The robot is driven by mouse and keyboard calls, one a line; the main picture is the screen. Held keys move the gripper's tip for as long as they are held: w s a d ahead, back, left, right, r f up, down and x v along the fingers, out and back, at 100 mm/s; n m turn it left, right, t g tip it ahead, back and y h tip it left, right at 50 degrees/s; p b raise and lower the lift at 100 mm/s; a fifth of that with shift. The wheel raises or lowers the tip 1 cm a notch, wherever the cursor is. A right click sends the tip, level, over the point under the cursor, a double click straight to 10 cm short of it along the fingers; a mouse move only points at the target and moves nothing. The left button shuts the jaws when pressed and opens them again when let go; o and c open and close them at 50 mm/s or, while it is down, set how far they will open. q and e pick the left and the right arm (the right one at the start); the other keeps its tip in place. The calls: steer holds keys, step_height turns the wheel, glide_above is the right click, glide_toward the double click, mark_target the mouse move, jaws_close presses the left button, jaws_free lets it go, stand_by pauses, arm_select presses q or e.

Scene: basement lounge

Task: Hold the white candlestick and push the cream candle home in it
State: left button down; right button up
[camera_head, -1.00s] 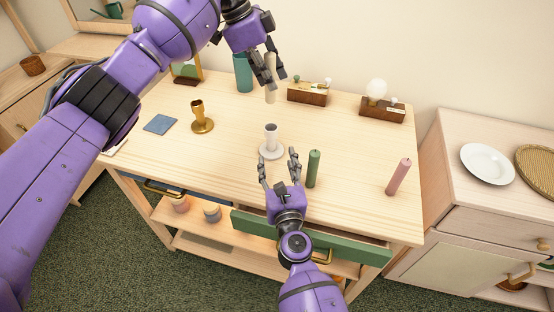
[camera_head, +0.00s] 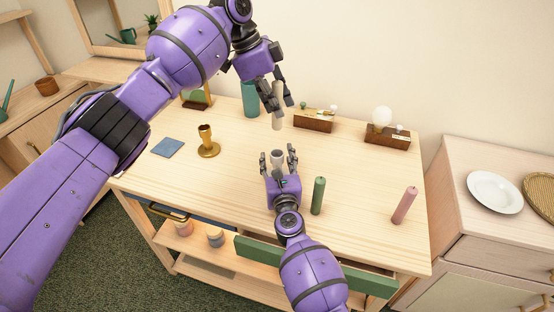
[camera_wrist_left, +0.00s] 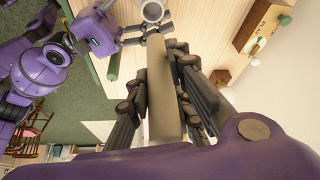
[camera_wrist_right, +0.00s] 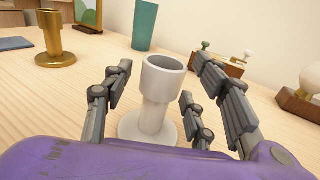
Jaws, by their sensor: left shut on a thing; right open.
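The white candlestick (camera_head: 277,156) stands upright on the table (camera_head: 352,168). In the right wrist view it (camera_wrist_right: 160,90) shows an empty cup and a round base, between the fingers. My right gripper (camera_head: 278,152) is open around it, apart from its sides as far as I can tell. My left gripper (camera_head: 278,103) is shut on the cream candle (camera_head: 278,118), holding it above and behind the candlestick. The candle is nearly upright in the head view. In the left wrist view the candle (camera_wrist_left: 160,90) runs between the fingers.
A green candle (camera_head: 318,195) and a pink candle (camera_head: 404,205) stand right of my right arm. A brass candlestick (camera_head: 207,142) and blue cloth (camera_head: 167,147) are at left. A teal cup (camera_head: 250,100) and wooden blocks (camera_head: 314,120) stand behind. A green-fronted drawer (camera_head: 262,250) is open in front.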

jaws_close()
arm_select(q)
steer(key=shift+s+f+n+t, duration=0.1)
steer(key=shift+f+n+t, duration=0.2)
steer(key=shift+f+n, duration=0.6)
step_height(320, 180, down, 10)
steer(key=shift+r, duration=0.2)
arm_select(e)
steer(key=shift+s+f, duration=0.1)
steer(key=shift+f, duration=0.05)
arm_select(q)
steer(key=shift+f, duration=0.2)
steer(key=c, duration=1.6)
jaws_free()
steer(key=shift+o, duration=0.2)
